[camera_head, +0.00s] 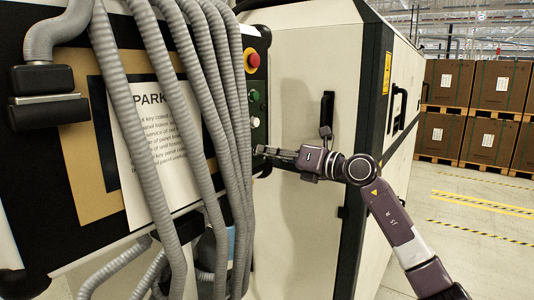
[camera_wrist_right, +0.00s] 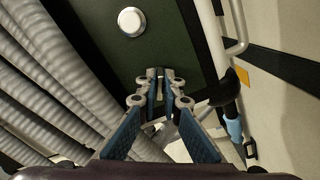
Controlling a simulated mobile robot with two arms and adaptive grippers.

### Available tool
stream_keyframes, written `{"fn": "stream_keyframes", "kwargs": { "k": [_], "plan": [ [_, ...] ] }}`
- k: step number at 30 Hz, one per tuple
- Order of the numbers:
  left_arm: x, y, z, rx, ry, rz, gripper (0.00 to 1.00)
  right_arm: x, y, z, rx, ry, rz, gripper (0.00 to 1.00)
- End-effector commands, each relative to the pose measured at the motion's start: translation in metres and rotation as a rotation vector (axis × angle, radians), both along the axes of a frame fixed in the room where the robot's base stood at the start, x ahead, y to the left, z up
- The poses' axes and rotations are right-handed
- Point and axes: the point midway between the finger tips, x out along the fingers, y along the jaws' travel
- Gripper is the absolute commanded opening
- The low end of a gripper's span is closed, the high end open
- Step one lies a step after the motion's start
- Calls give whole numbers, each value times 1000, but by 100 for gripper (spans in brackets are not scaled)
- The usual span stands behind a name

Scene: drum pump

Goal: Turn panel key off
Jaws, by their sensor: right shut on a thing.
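The control panel (camera_head: 257,78) is a narrow dark strip with a red button (camera_head: 253,60) on a yellow base, a green button (camera_head: 254,95) and a white button (camera_head: 255,121) below. My right gripper (camera_head: 264,151) reaches in from the right at the panel's lower end. In the right wrist view, its fingertips (camera_wrist_right: 159,78) are close together against the dark green panel face, below the white button (camera_wrist_right: 131,21). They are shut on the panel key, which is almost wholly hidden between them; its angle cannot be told. My left gripper is not in view.
Grey corrugated hoses (camera_head: 215,100) hang close left of the panel, before a paper sign (camera_head: 158,150). A pale cabinet (camera_head: 300,75) with a black handle (camera_head: 327,108) stands behind my right arm. Boxes on pallets (camera_head: 490,90) stand far right; the floor between is clear.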

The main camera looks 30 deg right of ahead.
Motion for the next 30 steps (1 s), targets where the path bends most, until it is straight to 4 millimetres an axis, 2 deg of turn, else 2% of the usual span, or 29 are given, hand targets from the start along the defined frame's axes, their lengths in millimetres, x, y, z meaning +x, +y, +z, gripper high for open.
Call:
{"fn": "stream_keyframes", "kwargs": {
  "k": [8,30],
  "plan": [
    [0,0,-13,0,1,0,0,0,-1,-2,-127,-48,0,0],
    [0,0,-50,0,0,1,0,-1,2,-1,-745,-284,8,0]
  ]
}}
